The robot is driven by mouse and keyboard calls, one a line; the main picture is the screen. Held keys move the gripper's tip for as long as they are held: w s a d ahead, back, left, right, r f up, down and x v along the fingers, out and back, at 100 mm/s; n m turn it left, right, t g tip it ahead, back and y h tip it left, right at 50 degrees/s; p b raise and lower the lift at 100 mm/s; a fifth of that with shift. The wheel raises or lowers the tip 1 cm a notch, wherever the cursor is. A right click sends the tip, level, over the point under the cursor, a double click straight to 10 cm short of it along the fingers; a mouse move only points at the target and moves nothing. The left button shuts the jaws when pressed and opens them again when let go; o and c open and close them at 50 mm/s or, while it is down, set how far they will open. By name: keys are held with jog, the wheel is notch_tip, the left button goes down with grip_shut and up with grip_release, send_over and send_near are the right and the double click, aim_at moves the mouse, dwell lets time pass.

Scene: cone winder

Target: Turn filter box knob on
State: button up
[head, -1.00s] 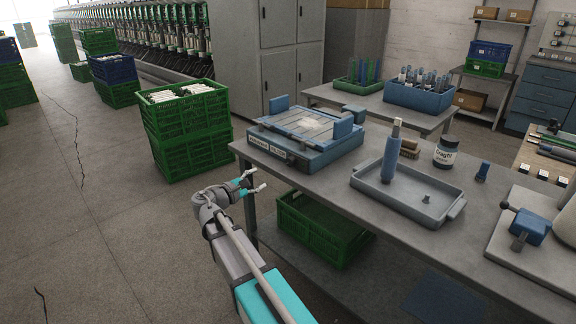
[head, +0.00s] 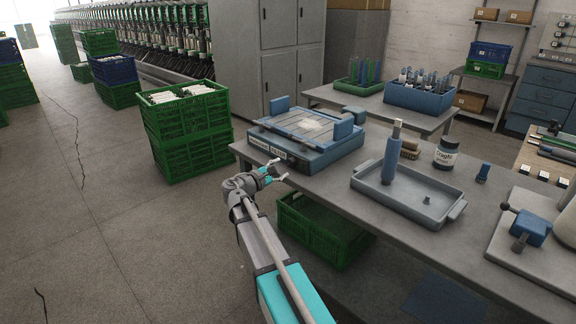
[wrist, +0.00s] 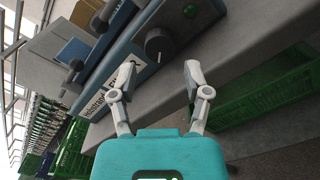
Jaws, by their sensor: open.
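The blue-grey filter box (head: 318,150) sits on the near left corner of the grey table. Its labelled front face is at the table edge, and it also shows tilted in the wrist view (wrist: 125,50). A dark round knob (wrist: 158,42) with a pale mark is on that front face. My gripper (head: 277,171) is open and empty just in front of the box. In the wrist view, the fingers of my gripper (wrist: 160,70) are spread, with the knob just beyond the gap between their tips. They appear apart from it.
The grey table (head: 390,215) carries a tray (head: 400,205) with a blue upright cylinder (head: 391,160), right of the box. A green crate (head: 318,235) stands under the table. Stacked green crates (head: 188,130) stand left of the table. The floor left of my arm is clear.

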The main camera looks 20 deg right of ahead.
aim_at(289, 164)
jog(key=shift+x, duration=2)
grip_shut()
